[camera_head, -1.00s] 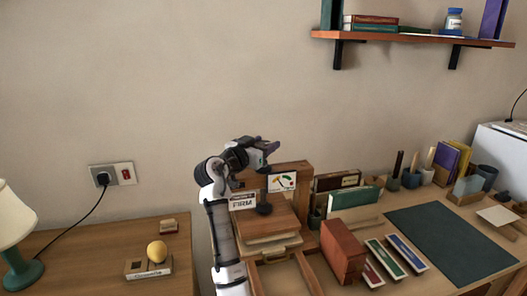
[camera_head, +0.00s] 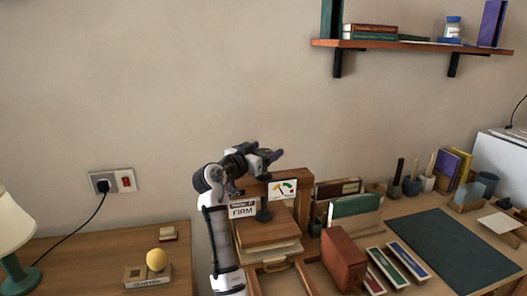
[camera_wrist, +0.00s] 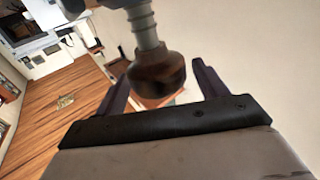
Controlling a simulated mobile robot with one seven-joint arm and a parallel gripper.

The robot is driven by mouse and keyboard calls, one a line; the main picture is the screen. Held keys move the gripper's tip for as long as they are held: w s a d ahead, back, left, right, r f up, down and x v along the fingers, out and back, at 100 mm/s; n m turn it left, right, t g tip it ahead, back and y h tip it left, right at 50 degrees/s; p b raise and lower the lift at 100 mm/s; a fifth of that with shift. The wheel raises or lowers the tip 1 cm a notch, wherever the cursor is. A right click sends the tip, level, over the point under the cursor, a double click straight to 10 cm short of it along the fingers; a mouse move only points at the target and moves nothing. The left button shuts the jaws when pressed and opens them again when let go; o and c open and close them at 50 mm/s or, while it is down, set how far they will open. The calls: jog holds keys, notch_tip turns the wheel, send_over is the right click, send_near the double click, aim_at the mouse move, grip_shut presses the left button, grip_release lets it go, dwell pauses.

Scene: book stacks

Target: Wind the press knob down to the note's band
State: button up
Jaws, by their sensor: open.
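The press stands at the front middle in the head view, with a wooden top board (camera_head: 264,232) over pale layers and a dark foot (camera_head: 264,213) above it. A note card (camera_head: 243,210) reading FIRM is at its left, and a white gauge card (camera_head: 283,189) with coloured bands is behind. My gripper (camera_head: 270,157) is over the top of the press, open. In the wrist view, the dark brown knob (camera_wrist: 160,78) on a ribbed grey screw (camera_wrist: 145,28) shows between the two purple fingers; gaps show at both sides. The knob is hidden in the head view.
A brown box (camera_head: 343,260) and several coloured books stand right of the press, beside a dark mat (camera_head: 450,248). The wall shelf (camera_head: 410,46) is high at the right.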

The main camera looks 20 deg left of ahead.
jog(key=b+v, duration=0.3)
jog(key=v, duration=1)
jog(key=shift+s+b, duration=0.3)
jog(key=shift+b, duration=0.05)
jog(key=shift+a, duration=0.2)
